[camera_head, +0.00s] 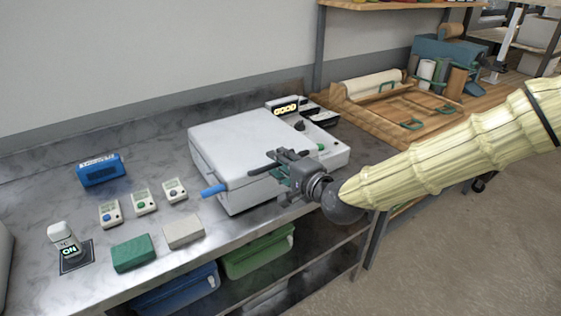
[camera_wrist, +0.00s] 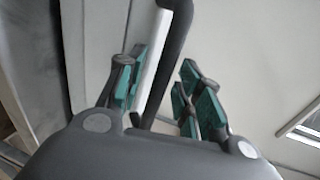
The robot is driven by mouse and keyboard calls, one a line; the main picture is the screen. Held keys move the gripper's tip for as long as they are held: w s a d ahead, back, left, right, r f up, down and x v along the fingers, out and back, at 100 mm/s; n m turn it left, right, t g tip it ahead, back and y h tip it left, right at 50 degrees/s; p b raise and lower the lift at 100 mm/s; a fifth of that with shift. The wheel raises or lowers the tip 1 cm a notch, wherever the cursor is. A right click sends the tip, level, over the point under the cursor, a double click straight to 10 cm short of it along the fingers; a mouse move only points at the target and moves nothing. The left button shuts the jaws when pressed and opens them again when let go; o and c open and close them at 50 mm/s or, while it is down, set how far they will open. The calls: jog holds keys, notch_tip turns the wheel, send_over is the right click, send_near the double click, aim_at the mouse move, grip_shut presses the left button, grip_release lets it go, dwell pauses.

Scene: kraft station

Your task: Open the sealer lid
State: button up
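The sealer (camera_head: 245,140) is a large white box on the steel bench, and its broad lid lies flat and looks closed. A blue grip (camera_head: 214,190) sticks out at its front left corner. My gripper (camera_head: 285,172) is at the sealer's front edge, right of that grip. In the wrist view, its teal-padded fingers (camera_wrist: 163,85) are spread apart. A dark bar (camera_wrist: 170,60) runs between them beside a white strip, with visible gaps to the pads. I cannot tell whether the bar touches a finger. My gripper hides part of the sealer's front edge.
A lit display (camera_head: 286,108) reads "GOOD" behind the sealer. Several small meters (camera_head: 144,201), a green block (camera_head: 133,252), a grey block (camera_head: 184,232) and a blue device (camera_head: 101,170) lie left. A blue bin (camera_head: 175,290) and green bin (camera_head: 258,257) sit below the bench.

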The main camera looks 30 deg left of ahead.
jog(key=shift+a, duration=0.15)
grip_shut()
